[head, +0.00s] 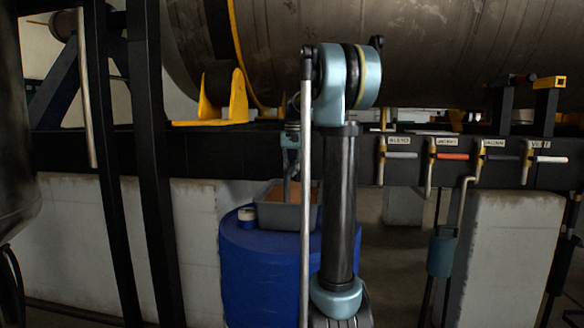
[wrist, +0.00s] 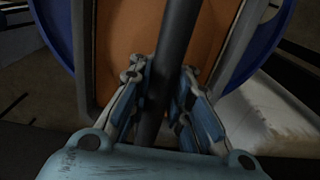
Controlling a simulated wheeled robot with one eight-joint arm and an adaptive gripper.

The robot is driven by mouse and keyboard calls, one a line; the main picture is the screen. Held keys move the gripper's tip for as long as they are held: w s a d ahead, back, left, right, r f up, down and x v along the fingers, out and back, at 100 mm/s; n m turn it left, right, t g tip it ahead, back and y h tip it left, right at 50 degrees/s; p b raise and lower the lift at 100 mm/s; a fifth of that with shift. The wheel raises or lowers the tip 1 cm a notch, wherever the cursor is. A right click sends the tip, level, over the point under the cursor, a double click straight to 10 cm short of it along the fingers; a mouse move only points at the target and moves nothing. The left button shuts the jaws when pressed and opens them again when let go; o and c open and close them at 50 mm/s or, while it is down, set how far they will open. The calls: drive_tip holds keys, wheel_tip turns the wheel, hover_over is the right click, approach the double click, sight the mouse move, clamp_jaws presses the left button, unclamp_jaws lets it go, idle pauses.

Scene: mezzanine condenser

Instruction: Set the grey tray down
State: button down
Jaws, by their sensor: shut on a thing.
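The grey tray (head: 286,216) shows in the head view at the top of the blue drum (head: 262,270), partly behind my arm. I cannot tell whether its underside touches the drum. In the wrist view the tray's grey rim (wrist: 86,60) surrounds an orange-brown inside. My gripper (head: 291,180) is over the tray, pointing down. In the wrist view its fingers (wrist: 163,80) are on both sides of a dark bar (wrist: 176,45) that runs across the tray, seemingly its handle. They are shut on it.
A small round container (head: 247,214) stands on the drum just left of the tray. A row of labelled valve levers (head: 450,156) hangs on the dark beam at right. A large metal tank (head: 430,50) is above. Black posts (head: 150,150) stand at left.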

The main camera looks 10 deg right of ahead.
drive_tip(key=shift+f, duration=0.1)
drive_tip(key=c, duration=2)
unclamp_jaws()
drive_tip(key=shift+f, duration=0.1)
drive_tip(key=o, duration=0.5)
